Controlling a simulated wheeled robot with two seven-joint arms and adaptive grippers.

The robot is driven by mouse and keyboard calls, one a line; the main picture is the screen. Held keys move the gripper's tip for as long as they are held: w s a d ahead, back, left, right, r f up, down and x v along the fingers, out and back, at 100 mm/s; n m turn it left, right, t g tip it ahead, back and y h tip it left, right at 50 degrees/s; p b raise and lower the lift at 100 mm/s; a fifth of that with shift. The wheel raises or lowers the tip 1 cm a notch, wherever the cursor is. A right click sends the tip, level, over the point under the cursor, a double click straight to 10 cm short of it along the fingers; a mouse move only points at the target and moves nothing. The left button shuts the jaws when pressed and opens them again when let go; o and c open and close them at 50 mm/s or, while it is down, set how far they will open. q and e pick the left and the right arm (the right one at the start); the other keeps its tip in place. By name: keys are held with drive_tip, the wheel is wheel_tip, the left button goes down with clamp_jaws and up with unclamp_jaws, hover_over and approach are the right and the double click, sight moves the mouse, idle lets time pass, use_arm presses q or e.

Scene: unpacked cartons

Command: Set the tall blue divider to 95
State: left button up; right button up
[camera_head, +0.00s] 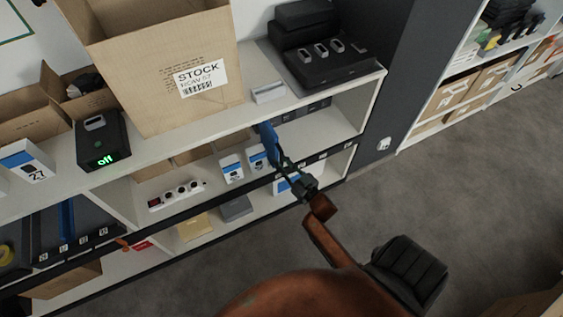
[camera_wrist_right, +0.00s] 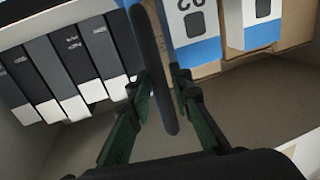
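The tall blue divider (camera_head: 268,142) is a thin upright-looking panel at the front of the middle shelf, near the right end of the unit. It stands tilted in the head view. My right gripper (camera_head: 286,163) reaches it from the lower right. In the right wrist view the divider (camera_wrist_right: 153,65) runs edge-on between the two green fingers of the gripper (camera_wrist_right: 163,88), which close on it from both sides. Small labels line the shelf edge (camera_head: 322,158); I cannot read a 95 there. My left gripper is out of view.
White-and-blue boxes (camera_head: 232,168) stand left of the divider, near a power strip (camera_head: 177,194). Dark binders (camera_head: 90,222) with another blue panel (camera_head: 66,220) stand further left. A large STOCK carton (camera_head: 160,75) is on top. Grey floor lies open at right.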

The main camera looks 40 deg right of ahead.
clamp_jaws()
idle(0.4)
